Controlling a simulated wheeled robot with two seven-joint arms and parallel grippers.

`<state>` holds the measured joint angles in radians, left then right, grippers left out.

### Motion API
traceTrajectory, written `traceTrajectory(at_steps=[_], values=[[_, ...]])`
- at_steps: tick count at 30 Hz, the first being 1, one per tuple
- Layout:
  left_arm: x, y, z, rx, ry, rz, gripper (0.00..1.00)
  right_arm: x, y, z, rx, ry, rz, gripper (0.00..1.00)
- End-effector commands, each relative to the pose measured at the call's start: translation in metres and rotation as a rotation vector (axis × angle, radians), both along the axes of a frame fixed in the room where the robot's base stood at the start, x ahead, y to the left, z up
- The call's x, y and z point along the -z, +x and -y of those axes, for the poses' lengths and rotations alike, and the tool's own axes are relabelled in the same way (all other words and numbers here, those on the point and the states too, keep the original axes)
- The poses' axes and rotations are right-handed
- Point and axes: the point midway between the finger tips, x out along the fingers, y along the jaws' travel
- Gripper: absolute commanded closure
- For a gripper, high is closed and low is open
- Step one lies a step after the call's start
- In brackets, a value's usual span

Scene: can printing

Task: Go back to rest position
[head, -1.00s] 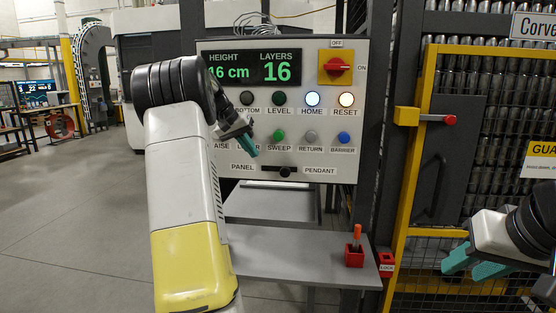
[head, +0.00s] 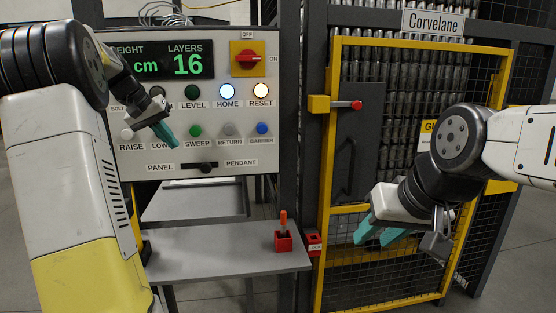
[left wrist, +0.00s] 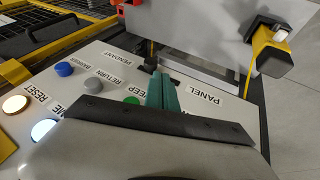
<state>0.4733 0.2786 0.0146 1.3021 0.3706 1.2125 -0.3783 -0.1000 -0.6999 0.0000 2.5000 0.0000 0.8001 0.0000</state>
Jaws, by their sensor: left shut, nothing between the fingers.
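My left gripper (head: 165,133) is shut and empty, with teal fingers, in front of the control panel (head: 268,108) near the LOWER label. In the left wrist view its fingers (left wrist: 162,92) point over the panel face near the SWEEP button (left wrist: 131,100); contact cannot be told. My right gripper (head: 382,233) is in front of the yellow-framed gate, its two teal fingers spread a little apart with nothing seen between them. The panel display (head: 165,65) shows LAYERS 16. The HOME (head: 227,91) and RESET (head: 260,90) buttons are lit.
A grey shelf (head: 225,255) under the panel holds a red block with an orange-handled item (head: 283,238). The yellow gate frame (head: 325,180) and mesh stand at the right. A red rotary switch (head: 247,58) is on the panel's upper right. Open floor shows at the left wrist view's right.

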Motion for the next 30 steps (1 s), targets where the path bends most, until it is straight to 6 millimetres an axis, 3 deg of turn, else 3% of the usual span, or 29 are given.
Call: traceTrajectory(at_steps=[1,3,8,12,15,21,25,30], values=[[-0.011,-0.016,0.027,0.014,0.016,0.002,1.0,0.0,0.0,0.0,0.0,0.0,0.0,0.64],[-0.017,-0.042,0.06,0.027,0.042,0.001,1.0,0.0,0.0,0.0,0.0,0.0,0.0,0.64],[-0.017,-0.112,0.127,0.057,0.102,0.01,1.0,0.0,0.0,0.0,0.0,0.0,0.0,0.64],[0.001,-0.18,0.172,0.092,0.152,0.035,1.0,0.0,0.0,0.0,0.0,0.0,0.0,0.64],[0.022,-0.226,0.195,0.118,0.18,0.059,1.0,0.0,0.0,0.0,0.0,0.0,0.0,0.64],[0.063,-0.287,0.218,0.159,0.215,0.101,1.0,0.0,0.0,0.0,0.0,0.0,0.0,0.64],[0.077,-0.302,0.222,0.172,0.224,0.114,1.0,0.0,0.0,0.0,0.0,0.0,0.0,0.64],[0.08,-0.305,0.223,0.173,0.225,0.115,1.0,0.0,0.0,0.0,0.0,0.0,0.0,0.64]])
